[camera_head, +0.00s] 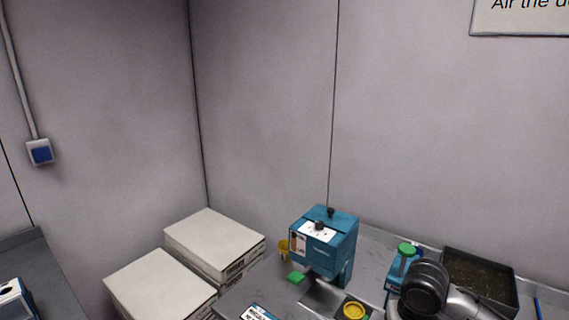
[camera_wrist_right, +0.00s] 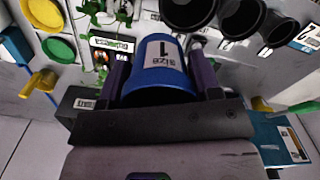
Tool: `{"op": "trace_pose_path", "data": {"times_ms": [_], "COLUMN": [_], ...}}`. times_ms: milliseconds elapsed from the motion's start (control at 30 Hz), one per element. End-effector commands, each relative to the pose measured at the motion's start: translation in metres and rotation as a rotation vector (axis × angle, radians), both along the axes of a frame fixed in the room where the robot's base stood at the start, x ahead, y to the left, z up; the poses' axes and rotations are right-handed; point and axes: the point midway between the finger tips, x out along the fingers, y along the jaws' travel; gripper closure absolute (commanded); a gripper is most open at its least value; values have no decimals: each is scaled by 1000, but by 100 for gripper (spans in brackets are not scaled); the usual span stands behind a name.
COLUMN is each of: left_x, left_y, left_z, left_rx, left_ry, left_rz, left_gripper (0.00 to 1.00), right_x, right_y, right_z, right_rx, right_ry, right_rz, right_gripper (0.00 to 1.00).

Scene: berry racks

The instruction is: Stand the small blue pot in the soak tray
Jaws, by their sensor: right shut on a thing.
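The small blue pot (camera_wrist_right: 160,78) is in the right wrist view, with a white label reading "Size 1" upside down. My right gripper (camera_wrist_right: 161,70) is shut on it, one purple finger at each side. In the head view part of my right arm shows at the lower right, but the gripper and pot cannot be made out there. A black tray with dark, soil-like contents (camera_head: 511,308) lies at the right of the head view; I cannot tell whether it is the soak tray. My left gripper is in neither view.
A blue-green box (camera_head: 324,245) stands on the grey bench, with a yellow round thing (camera_head: 354,310) in front. White boxes (camera_head: 215,240) are at the left. In the wrist view, several black pots (camera_wrist_right: 240,17) are close beyond the blue pot, and a yellow cup (camera_wrist_right: 40,83) is at left.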

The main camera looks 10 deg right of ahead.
Motion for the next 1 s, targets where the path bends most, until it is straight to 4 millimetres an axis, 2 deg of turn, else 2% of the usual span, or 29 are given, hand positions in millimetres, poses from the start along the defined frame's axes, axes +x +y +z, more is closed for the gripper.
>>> {"op": "trace_pose_path", "data": {"times_ms": [33, 100, 300, 400, 500, 733, 833, 1000], "left_x": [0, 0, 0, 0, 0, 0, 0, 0], "left_y": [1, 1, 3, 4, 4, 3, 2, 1], "left_z": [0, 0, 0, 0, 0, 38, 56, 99], "left_rx": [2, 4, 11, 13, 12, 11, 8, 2], "left_ry": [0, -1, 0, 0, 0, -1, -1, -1], "left_rz": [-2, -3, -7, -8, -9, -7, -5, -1], "left_gripper": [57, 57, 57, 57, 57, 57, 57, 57], "right_x": [-8, -17, -39, -40, -34, -41, -45, -54], "right_y": [19, 40, 86, 106, 111, 110, 110, 111], "right_z": [3, 5, 11, 18, 34, 66, 83, 122], "right_rx": [0, 0, 1, 1, 0, -4, -7, -9], "right_ry": [-2, -3, -3, -4, -4, -7, -9, -16], "right_rz": [65, 139, 305, 359, 367, 366, 367, 368], "right_gripper": [69, 69, 69, 69, 69, 69, 69, 69]}}
